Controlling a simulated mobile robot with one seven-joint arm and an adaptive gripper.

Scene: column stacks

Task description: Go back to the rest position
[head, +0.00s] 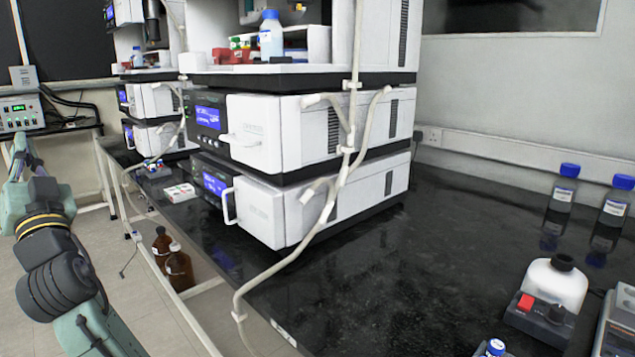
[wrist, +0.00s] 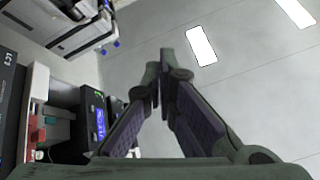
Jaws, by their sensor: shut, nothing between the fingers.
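My gripper (wrist: 158,65) shows in the wrist view with its two fingers closed together at the tips and nothing between them. The wrist camera looks up toward the ceiling (wrist: 250,90). In the head view my arm rises along the left edge, beside the bench. The stack of white column units (head: 290,215) with blue displays stands on the black bench to the right of my arm, clear of it.
The black bench (head: 440,260) carries a white vessel on a red-switched device (head: 548,295) and two blue-capped bottles (head: 562,190) at the right. Brown bottles (head: 178,270) stand on the floor under the bench. A grey control box (head: 20,113) is at the far left.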

